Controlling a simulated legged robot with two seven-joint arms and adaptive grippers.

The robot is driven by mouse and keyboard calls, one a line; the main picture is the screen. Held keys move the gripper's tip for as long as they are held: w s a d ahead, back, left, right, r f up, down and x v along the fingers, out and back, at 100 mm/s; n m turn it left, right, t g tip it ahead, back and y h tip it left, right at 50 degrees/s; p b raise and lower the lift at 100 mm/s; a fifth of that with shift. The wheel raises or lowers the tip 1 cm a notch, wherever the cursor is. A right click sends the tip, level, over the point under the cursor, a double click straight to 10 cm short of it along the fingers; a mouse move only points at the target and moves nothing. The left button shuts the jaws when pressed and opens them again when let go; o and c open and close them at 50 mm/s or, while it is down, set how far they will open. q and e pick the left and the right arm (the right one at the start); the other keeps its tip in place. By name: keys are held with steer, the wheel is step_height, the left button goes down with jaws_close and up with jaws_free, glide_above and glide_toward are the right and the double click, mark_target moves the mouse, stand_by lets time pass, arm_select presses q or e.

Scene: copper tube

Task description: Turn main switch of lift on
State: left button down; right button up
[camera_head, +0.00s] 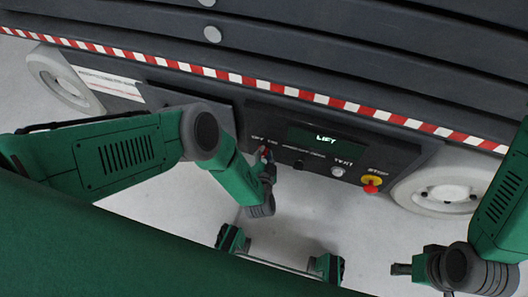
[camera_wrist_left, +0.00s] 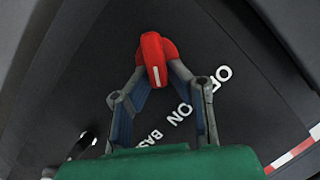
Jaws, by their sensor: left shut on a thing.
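The lift's control panel (camera_head: 322,146) carries a lit display reading LIFT. The red main switch (camera_wrist_left: 154,50) is a knob with a white line on its handle; in the left wrist view the line points down the picture. White OFF and ON labels lie to its right and lower right. My left gripper (camera_wrist_left: 157,72) is shut on the switch handle, with a fingertip at each side. In the head view my left gripper (camera_head: 265,157) is at the panel's left end and mostly covers the switch. My right gripper (camera_head: 397,268) is at the lower right, away from the panel; its finger opening is unclear.
A red stop button on a yellow base (camera_head: 371,182) and a round light button (camera_head: 338,172) sit on the panel's right. White wheels (camera_head: 445,195) stand at both ends of the lift. A red-and-white striped edge (camera_head: 300,94) runs above. Open grey floor (camera_head: 330,220) lies in front.

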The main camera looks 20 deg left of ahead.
mark_target(267, 134)
arm_select(q)
steer(key=shift+s+d+f+m+t+y, duration=0.2)
steer(key=shift+m+y, duration=0.25)
steer(key=shift+m, duration=0.4)
steer(key=shift+s+d+f+m+t+y, duration=0.1)
steer(key=shift+d+f+m+t+y, duration=0.25)
steer(key=shift+m, duration=0.5)
steer(key=shift+a, duration=0.15)
steer(key=c, duration=1.5)
jaws_free()
steer(key=shift+c, duration=0.2)
steer(key=shift+w, duration=0.15)
steer(key=shift+w+r, duration=0.1)
steer(key=shift+r, duration=0.1)
steer(key=shift+r, duration=0.55)
step_height(267, 134, up, 8)
steer(key=shift+r, duration=0.25)
